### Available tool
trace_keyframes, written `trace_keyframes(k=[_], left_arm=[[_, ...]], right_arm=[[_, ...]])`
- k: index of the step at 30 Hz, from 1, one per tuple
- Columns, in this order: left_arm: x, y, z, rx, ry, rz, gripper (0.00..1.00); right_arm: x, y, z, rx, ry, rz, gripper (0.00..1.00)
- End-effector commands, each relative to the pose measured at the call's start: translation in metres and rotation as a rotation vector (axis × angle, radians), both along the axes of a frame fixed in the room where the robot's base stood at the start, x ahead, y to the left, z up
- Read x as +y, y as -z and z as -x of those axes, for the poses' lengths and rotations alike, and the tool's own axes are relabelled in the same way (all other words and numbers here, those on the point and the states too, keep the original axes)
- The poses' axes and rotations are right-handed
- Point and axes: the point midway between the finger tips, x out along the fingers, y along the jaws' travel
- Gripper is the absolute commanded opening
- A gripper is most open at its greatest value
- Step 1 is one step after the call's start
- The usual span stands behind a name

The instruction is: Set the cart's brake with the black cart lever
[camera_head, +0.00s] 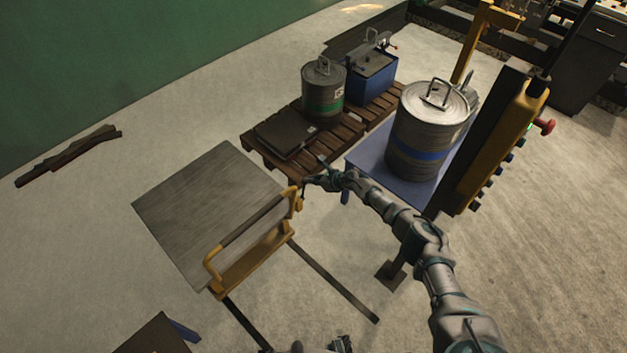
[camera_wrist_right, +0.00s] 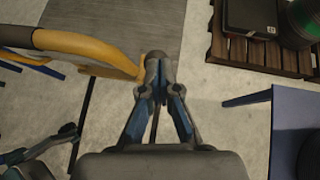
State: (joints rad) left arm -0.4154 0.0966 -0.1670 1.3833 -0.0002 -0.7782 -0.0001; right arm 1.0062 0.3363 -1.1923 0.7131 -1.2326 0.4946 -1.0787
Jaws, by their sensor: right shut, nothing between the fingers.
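The cart has a flat grey top (camera_head: 208,212) and a yellow push handle (camera_head: 210,268) with a dark grip bar. The handle also shows at the upper left of the right wrist view (camera_wrist_right: 85,45). A small dark piece (camera_head: 301,205) by the handle's right end may be the black lever; it is too small to be sure. My right gripper (camera_head: 308,182) is shut and empty, just beyond the handle's right end. In the right wrist view its closed fingertips (camera_wrist_right: 157,62) are beside the handle's end; contact cannot be told. Parts of what may be my left gripper (camera_head: 342,345) show at the bottom edge.
A wooden pallet (camera_head: 262,148) behind the cart bears a dark flat case, a green-banded can (camera_head: 323,92) and a blue box (camera_head: 372,78). A blue table (camera_head: 365,160) with a large can (camera_head: 425,130) stands right of my gripper. Floor left of the cart is mostly clear.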

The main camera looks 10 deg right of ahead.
Motion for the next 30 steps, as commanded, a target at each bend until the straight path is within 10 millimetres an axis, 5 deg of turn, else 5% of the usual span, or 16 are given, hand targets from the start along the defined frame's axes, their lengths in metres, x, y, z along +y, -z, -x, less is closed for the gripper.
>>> trace_keyframes(k=[8, 21, 30], left_arm=[[0.000, 0.000, 0.000, -0.001, 0.000, 0.000, 0.59], [0.000, 0.000, 0.000, -0.001, 0.000, 0.000, 0.59], [0.000, 0.000, 0.000, 0.000, 0.000, 0.000, 0.59]], right_arm=[[-0.012, -0.011, 0.008, -0.005, -0.001, 0.003, 0.00], [-0.058, -0.058, 0.056, -0.001, -0.001, 0.001, 0.00], [-0.070, -0.070, 0.069, 0.001, 0.000, -0.001, 0.00]])
